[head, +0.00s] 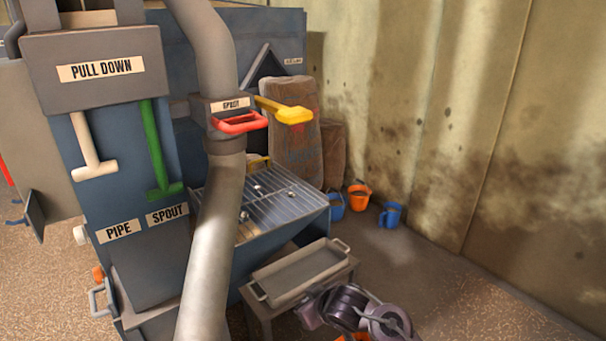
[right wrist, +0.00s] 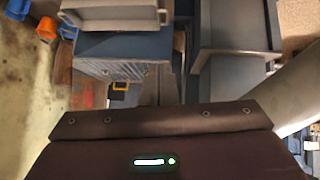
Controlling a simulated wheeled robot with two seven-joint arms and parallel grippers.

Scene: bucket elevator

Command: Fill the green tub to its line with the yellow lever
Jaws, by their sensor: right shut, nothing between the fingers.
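The yellow lever (head: 286,110) sticks out to the right from the collar on the grey pipe, just above a red handle (head: 240,123). No green tub can be made out in either view. My right gripper (head: 350,305) is low in the head view, to the right of a small stand and well below the yellow lever. It is shut and touches neither lever nor handle. Its fingers are hard to make out, and the right wrist view shows mainly its dark housing. My left gripper is not in view.
A grey tray (head: 300,272) sits on the stand. The large grey pipe (head: 212,240) stands before the machine and its grate (head: 275,205). White (head: 88,150) and green (head: 157,150) T-handles hang under the PULL DOWN panel. Blue (head: 391,214) and orange (head: 358,196) buckets stand by the wall.

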